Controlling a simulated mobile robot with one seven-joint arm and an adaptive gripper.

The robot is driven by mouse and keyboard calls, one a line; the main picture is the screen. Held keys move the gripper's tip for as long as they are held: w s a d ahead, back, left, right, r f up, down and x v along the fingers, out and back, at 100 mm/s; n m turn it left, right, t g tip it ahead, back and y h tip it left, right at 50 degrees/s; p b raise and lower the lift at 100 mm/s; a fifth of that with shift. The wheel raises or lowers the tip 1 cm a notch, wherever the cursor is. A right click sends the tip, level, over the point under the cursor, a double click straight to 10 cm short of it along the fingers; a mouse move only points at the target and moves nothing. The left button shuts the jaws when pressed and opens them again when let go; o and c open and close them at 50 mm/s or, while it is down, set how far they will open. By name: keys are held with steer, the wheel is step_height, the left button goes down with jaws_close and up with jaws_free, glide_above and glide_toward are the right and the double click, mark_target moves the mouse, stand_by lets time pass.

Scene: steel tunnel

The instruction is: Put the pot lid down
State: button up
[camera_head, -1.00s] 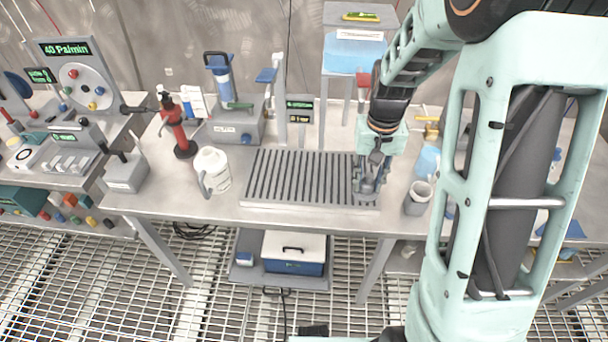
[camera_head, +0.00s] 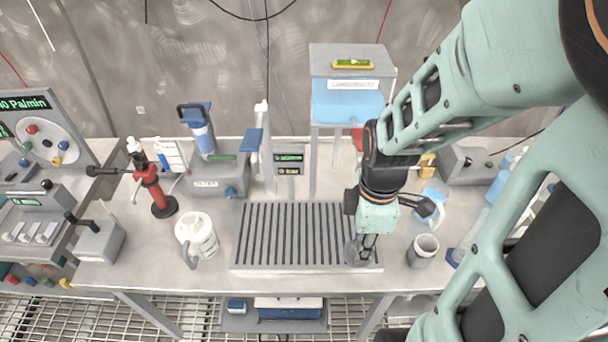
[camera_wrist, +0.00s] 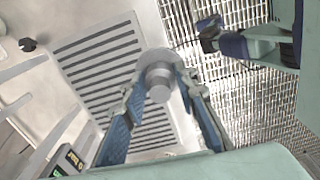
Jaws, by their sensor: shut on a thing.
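My gripper (camera_head: 362,247) is over the right end of the slatted grey tray on the bench. In the wrist view its two blue-padded fingers (camera_wrist: 158,85) are closed around the round knob of a small grey lid (camera_wrist: 154,57). The lid is between and beyond the fingertips, over the tray's edge in that view. In the head view the lid (camera_head: 353,254) is small and partly hidden by the fingers. I cannot tell whether it touches the tray. No pot can be made out for certain.
The slatted tray (camera_head: 290,268) is otherwise bare. A white jug (camera_head: 197,235) stands to its left, with a red-handled stand (camera_head: 150,190) behind. A grey cup (camera_head: 423,252) stands close to the right of my gripper. A blue tank (camera_head: 347,105) rises behind.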

steer(key=shift+n, duration=0.3)
steer(key=w+a+f+b, duration=0.2)
steer(key=a+f+b, duration=0.1)
steer(key=w+a+f+b, duration=0.2)
steer(key=w+a+b, duration=0.1)
steer(key=w+a+f+b, duration=0.3)
steer(key=shift+a+f+b, duration=0.25)
steer(key=shift+f+b, duration=0.05)
steer(key=shift+f, duration=0.05)
steer(key=shift+w+a+f, duration=0.2)
steer(key=shift+w, duration=0.05)
steer(key=f+b, duration=0.3)
steer(key=shift+w+a+f, duration=0.15)
steer(key=shift+w+a, duration=0.15)
steer(key=shift+f+b, duration=0.3)
steer(key=shift+b, duration=0.05)
